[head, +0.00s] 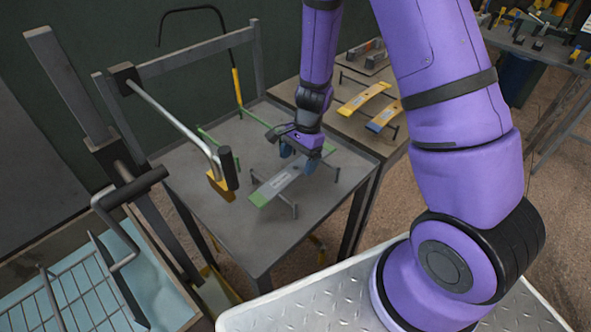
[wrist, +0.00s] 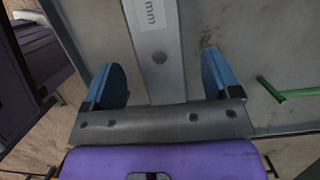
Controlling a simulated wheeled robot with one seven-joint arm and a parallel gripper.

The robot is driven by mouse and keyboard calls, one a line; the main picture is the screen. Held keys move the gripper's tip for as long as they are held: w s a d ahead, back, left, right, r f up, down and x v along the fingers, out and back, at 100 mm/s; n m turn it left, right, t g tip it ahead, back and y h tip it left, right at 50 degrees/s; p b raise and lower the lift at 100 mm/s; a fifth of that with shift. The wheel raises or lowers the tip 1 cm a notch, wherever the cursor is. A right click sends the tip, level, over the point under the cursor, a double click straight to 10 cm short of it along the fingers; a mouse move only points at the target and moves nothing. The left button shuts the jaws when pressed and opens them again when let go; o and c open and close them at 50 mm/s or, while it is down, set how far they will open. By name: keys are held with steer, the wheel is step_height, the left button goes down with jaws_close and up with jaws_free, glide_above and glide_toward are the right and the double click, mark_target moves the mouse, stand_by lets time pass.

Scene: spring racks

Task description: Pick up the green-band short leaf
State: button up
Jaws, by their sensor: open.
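The green-band short leaf (head: 282,181) is a flat grey strip with green ends. It rests on a small peg rack on the grey table. In the wrist view, the leaf (wrist: 158,42) shows a bolt hole and part of a printed label. My gripper (head: 299,156) is open over the leaf's far end in the head view. In the wrist view, its blue fingers (wrist: 161,82) stand apart on either side of the strip, with visible gaps. The gripper partly hides the leaf's far end, and contact cannot be told.
Yellow-band (head: 364,97) and blue-ended leaves (head: 384,116) rest on the farther table. A wire basket (head: 75,295) is at lower left. The grey table's front (head: 250,245) is clear.

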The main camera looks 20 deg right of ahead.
steer(key=shift+x, duration=1.1)
steer(key=shift+r, duration=0.1)
steer(key=c, duration=1.4)
